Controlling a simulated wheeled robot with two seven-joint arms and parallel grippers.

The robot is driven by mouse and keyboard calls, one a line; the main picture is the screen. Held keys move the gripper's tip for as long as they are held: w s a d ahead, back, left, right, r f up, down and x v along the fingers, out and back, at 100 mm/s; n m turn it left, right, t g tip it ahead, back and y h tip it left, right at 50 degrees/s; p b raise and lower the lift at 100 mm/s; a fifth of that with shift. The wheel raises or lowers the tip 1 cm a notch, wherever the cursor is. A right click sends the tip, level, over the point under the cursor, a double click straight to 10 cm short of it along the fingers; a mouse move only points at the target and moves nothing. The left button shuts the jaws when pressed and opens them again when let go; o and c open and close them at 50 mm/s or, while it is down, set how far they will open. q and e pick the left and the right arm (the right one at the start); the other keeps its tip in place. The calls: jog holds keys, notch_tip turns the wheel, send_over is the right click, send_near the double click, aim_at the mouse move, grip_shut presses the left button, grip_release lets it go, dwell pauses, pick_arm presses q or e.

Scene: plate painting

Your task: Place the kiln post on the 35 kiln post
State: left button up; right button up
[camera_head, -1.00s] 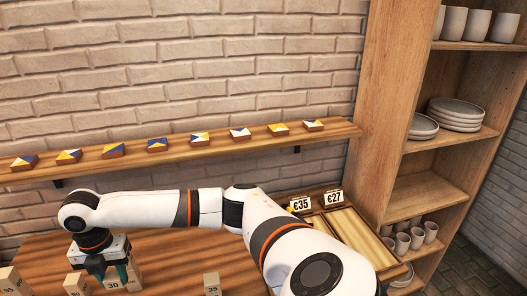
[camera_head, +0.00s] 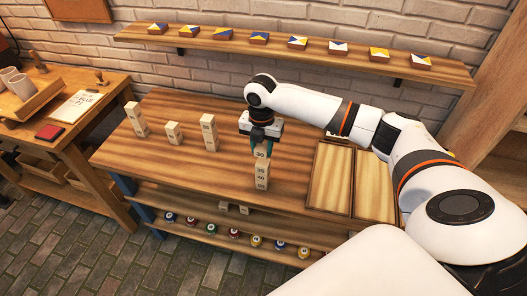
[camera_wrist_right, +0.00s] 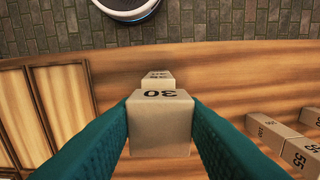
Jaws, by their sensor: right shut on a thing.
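My right gripper (camera_head: 262,147) is shut on a pale kiln post marked 30 (camera_head: 261,154). The held post is upright at the top of a column of posts on the table. The 35 kiln post (camera_head: 261,170) is directly below it, with a 40 post (camera_head: 261,178) and another post under that. In the right wrist view, the 30 post (camera_wrist_right: 160,125) sits between the teal fingers, and a post top (camera_wrist_right: 157,78) shows just beyond it. I cannot tell whether the 30 post touches the 35 post. My left gripper is out of view.
Other post stacks stand left on the wooden table (camera_head: 200,108): one tall at far left (camera_head: 136,117), one short (camera_head: 174,133), one tall (camera_head: 209,131). Two wooden trays (camera_head: 328,176) lie at right. A tile shelf (camera_head: 270,50) runs along the wall.

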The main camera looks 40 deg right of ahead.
aim_at(262, 156)
notch_tip(262, 156, down, 3)
jog(key=shift+s+f+p, duration=0.1)
jog(key=shift+s+p, duration=0.05)
jog(key=shift+p, duration=0.2)
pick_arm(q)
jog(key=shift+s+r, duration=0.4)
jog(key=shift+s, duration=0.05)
pick_arm(e)
jog(key=shift+f, duration=0.3)
jog(key=shift+f, duration=0.1)
jog(key=o, duration=1)
pick_arm(q)
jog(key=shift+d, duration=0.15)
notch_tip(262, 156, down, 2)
jog(key=shift+b, duration=1)
pick_arm(e)
notch_tip(262, 156, up, 12)
jog(key=shift+r, duration=0.15)
